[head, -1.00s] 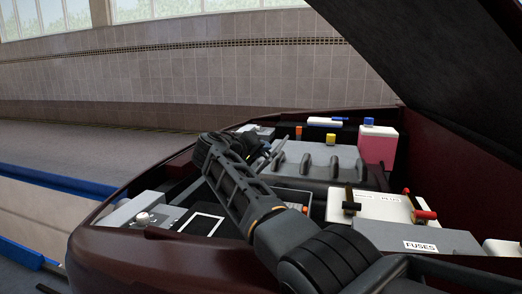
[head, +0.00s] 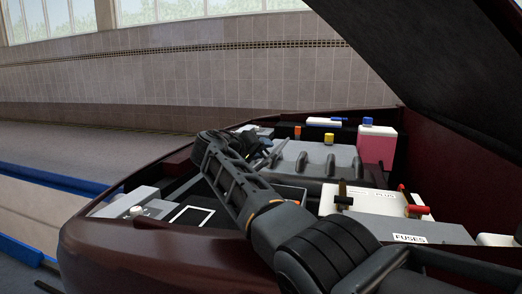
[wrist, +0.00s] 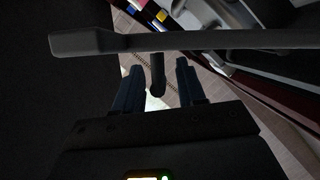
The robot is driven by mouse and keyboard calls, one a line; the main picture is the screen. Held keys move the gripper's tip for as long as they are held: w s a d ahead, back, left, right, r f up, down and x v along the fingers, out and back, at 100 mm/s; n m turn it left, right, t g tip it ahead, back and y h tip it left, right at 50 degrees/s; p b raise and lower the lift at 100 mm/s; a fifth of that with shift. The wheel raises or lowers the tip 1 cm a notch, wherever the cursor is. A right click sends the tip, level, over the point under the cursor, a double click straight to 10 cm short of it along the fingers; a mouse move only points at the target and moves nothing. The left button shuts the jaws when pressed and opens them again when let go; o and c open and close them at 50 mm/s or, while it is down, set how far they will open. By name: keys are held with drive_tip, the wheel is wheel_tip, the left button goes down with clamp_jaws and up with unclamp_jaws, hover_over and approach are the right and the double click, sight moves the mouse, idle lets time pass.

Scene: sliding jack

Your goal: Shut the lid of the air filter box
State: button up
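My gripper shows in the wrist view (wrist: 157,88) with its two dark blue fingers apart. A dark rounded peg (wrist: 157,75) stands between them, with a gap visible on each side. A long grey bar (wrist: 180,41) crosses the wrist view just beyond the fingertips; whether it is the lid's edge I cannot tell. In the head view my arm reaches over the engine bay and hides much of its middle; the fingers are not clear there. A white-framed dark panel (head: 191,217) lies left of my arm and may belong to the air filter box. The lid is not clearly identifiable.
A white box (head: 375,203) with black and red terminals and a grey FUSES box (head: 420,232) stand right of my arm. A ribbed grey engine cover (head: 315,158) and a pink tank (head: 377,143) are behind. The raised hood (head: 440,70) overhangs the right side.

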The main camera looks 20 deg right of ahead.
drive_tip(key=shift+s+a+r+p, duration=0.35)
drive_tip(key=shift+a+p, duration=0.1)
drive_tip(key=shift+p, duration=0.25)
drive_tip(key=p+v, duration=0.4)
drive_tip(key=v, duration=0.2)
drive_tip(key=shift+s+a+f, duration=0.15)
drive_tip(key=shift+a+f, duration=0.05)
drive_tip(key=shift+a, duration=0.05)
